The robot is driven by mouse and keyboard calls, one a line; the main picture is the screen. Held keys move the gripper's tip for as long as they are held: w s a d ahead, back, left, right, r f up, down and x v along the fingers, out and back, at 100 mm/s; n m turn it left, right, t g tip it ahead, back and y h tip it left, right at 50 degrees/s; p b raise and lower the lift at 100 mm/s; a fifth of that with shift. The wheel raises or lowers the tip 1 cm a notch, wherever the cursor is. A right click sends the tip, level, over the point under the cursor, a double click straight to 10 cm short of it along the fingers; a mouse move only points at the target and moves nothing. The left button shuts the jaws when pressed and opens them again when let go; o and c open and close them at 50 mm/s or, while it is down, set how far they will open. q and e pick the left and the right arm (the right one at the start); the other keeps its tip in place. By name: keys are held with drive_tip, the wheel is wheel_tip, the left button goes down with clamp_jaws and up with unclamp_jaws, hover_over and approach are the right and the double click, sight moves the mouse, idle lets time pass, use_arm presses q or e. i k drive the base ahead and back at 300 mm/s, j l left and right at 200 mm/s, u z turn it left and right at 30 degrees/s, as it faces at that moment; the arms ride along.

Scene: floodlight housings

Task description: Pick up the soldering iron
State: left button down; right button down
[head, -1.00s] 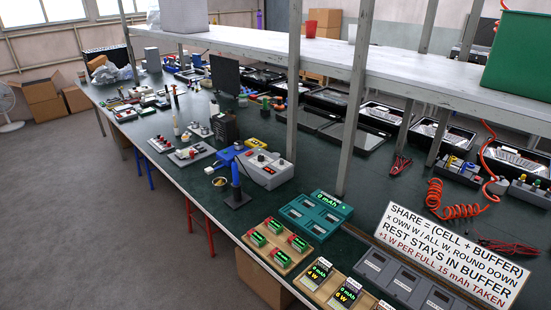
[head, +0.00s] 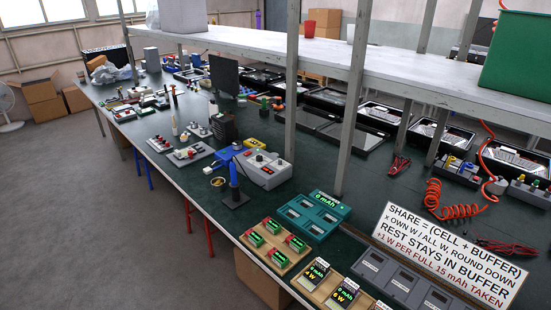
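A soldering iron with a blue handle (head: 233,174) stands upright in a small dark stand (head: 235,199) near the front edge of the dark green workbench (head: 180,219). A grey box with a blue unit (head: 264,169) is just behind and to the right of it. Neither of my grippers shows in the head view.
A teal charger (head: 313,216), a wooden tray with green cells (head: 254,256) and a lettered sign (head: 452,255) lie to the right. A grey shelf post (head: 350,120) rises behind the charger. A small round dish (head: 218,182) is left of the stand. Bare bench lies in front.

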sight(234, 184)
drive_tip(key=i+j+u, duration=0.1)
drive_tip(key=u, duration=0.3)
drive_tip(key=i+j+u, duration=0.1)
drive_tip(key=u, duration=0.25)
drive_tip(key=i+j+u, duration=0.1)
drive_tip(key=u, duration=0.3)
drive_tip(key=i+u, duration=0.15)
drive_tip(key=u, duration=0.25)
drive_tip(key=i, duration=2.15)
drive_tip(key=i+z, duration=0.2)
drive_tip(key=i, duration=0.35)
drive_tip(key=i+j+z, duration=0.2)
drive_tip(key=i, duration=0.35)
drive_tip(key=i+j+z, duration=0.15)
drive_tip(key=i, duration=0.4)
drive_tip(key=z, duration=2.4)
drive_tip(key=k+j, duration=0.05)
